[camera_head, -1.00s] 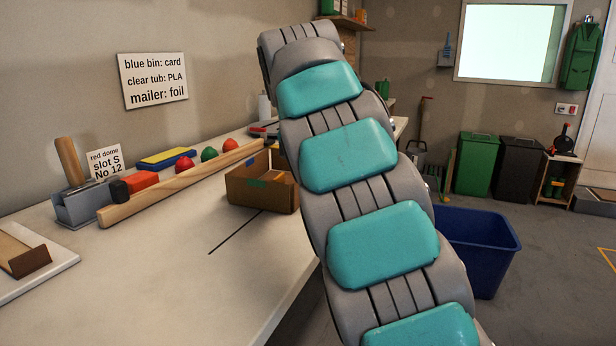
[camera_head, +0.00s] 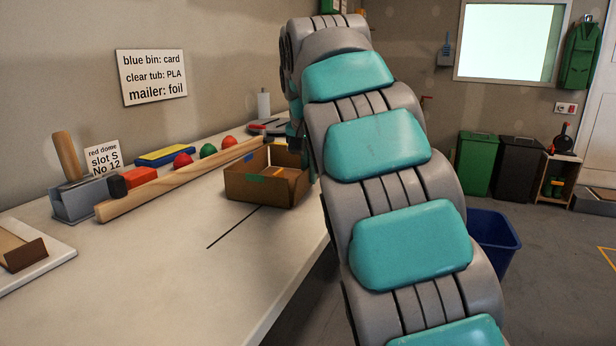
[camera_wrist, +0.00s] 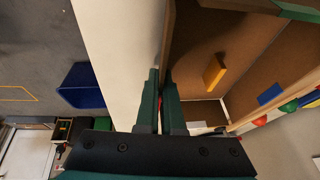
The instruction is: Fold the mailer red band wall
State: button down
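The mailer (camera_head: 262,190) is an open brown cardboard box on the bench, with a green band on its near side. In the wrist view its inside (camera_wrist: 200,45) shows a yellow band (camera_wrist: 215,72) and a blue band (camera_wrist: 270,95). My gripper (camera_wrist: 161,85) is at the box's right wall (camera_wrist: 167,45), whose edge runs to the narrow gap between the two dark green fingers. A small red patch (camera_wrist: 160,102) shows between them, probably the red band. Whether the fingers press on the wall is unclear. In the head view my arm mostly hides the gripper.
A long wooden bar (camera_head: 170,184) lies left of the mailer, with red and green domes (camera_head: 208,151) behind it. A grey holder (camera_head: 80,198) and a tray (camera_head: 35,270) are at left. A blue bin (camera_head: 492,240) stands on the floor. The bench front is clear.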

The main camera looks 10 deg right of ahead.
jog(key=t+y+b, duration=0.1)
jog(key=s+d+t+y+b, duration=0.1)
jog(key=y, duration=0.1)
jog(key=shift+d+f+m+b, duration=0.15)
jog(key=shift+f+m+b, duration=0.2)
jog(key=shift+m, duration=0.05)
jog(key=shift+s+d+f+t+y+b, duration=0.15)
jog(key=shift+d+t+y+b, duration=0.25)
jog(key=shift+t+y+b, duration=0.45)
jog(key=shift+y, duration=0.25)
jog(key=c, duration=1)
grip_release()
jog(key=shift+c, duration=0.2)
